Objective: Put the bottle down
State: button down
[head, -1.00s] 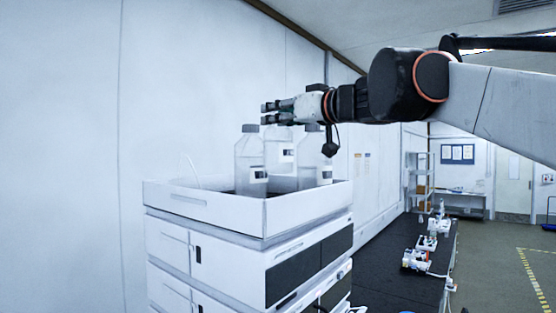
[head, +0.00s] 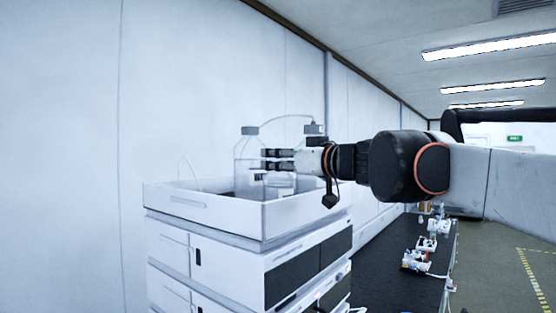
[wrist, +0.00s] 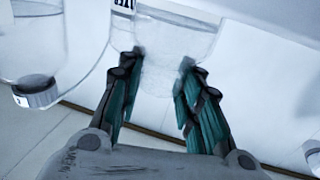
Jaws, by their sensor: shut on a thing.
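The bottle is clear (wrist: 165,45) and sits between my gripper's teal fingers in the wrist view, with a dark-marked label near the top edge. My gripper (head: 265,159) is shut on it. In the head view the gripper is low among the bottles, above the white tray (head: 200,199) on top of the instrument stack. My fingers and the other bottles hide most of the held bottle there. The tray wall hides its base, so I cannot tell whether it touches the tray floor.
A grey-capped bottle (wrist: 30,45) stands close on one side; its cap (head: 250,130) shows in the head view. Another cap (head: 314,129) shows behind my gripper. A thin tube arcs above them. The wall (head: 70,120) is behind the stack. A dark bench (head: 390,260) stands right.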

jog(key=c, duration=1.1)
grip_release()
jog(key=shift+f, duration=0.1)
jog(key=shift+s+d, duration=0.1)
jog(key=b+v, duration=0.1)
jog(key=v, duration=1)
jog(key=shift+s+d+b, duration=0.2)
jog(key=shift+s+b, duration=0.15)
